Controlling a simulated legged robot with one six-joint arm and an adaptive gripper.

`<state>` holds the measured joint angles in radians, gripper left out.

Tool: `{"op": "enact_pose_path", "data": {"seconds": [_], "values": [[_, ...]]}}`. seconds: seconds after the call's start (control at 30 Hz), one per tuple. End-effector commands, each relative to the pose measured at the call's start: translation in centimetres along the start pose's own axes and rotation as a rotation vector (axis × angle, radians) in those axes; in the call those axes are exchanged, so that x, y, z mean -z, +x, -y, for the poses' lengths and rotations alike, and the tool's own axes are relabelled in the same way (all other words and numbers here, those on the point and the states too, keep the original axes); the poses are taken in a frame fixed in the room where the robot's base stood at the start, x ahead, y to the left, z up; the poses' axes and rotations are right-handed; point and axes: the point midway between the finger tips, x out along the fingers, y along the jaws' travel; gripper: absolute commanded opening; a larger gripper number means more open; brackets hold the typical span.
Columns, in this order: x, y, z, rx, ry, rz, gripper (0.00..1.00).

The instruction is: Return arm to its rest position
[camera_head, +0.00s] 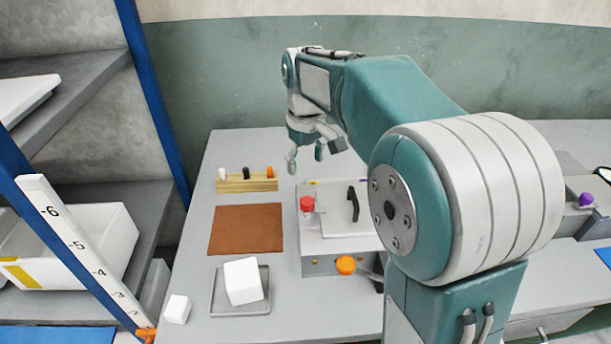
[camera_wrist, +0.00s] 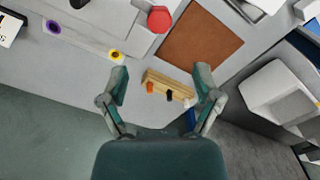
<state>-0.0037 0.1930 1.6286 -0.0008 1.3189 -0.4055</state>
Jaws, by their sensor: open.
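My gripper (camera_head: 306,155) is open and empty in the head view. It hangs with its fingers down above the back part of the grey table (camera_head: 235,150), behind the foam press. My teal and white arm reaches across the right half of that view and hides part of the press. In the wrist view the two fingers of my gripper (camera_wrist: 160,92) stand wide apart. A wooden rack (camera_wrist: 168,86) shows between them, below and apart from the fingers.
The press (camera_head: 325,235) has a red knob (camera_head: 307,203) and an orange knob (camera_head: 345,265). Left of it are a brown mat (camera_head: 246,229), a tray (camera_head: 222,303) with a white block (camera_head: 243,281), and a small white cube (camera_head: 177,309). A blue-posted shelf (camera_head: 155,100) stands left.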

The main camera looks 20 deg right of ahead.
Motion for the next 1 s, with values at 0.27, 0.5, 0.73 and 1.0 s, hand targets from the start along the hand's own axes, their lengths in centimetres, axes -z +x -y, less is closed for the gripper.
{"op": "enact_pose_path", "data": {"seconds": [0.27,0.5,0.73,1.0], "values": [[0.0,-0.4,0.0,0.001,0.0,0.001,0.82],[-0.2,-0.5,0.1,-0.001,0.003,-0.002,0.82],[-3.9,-2.3,1.7,-0.031,0.066,-0.079,0.82],[-10.0,-3.2,4.2,-0.068,0.177,-0.207,0.82]]}}
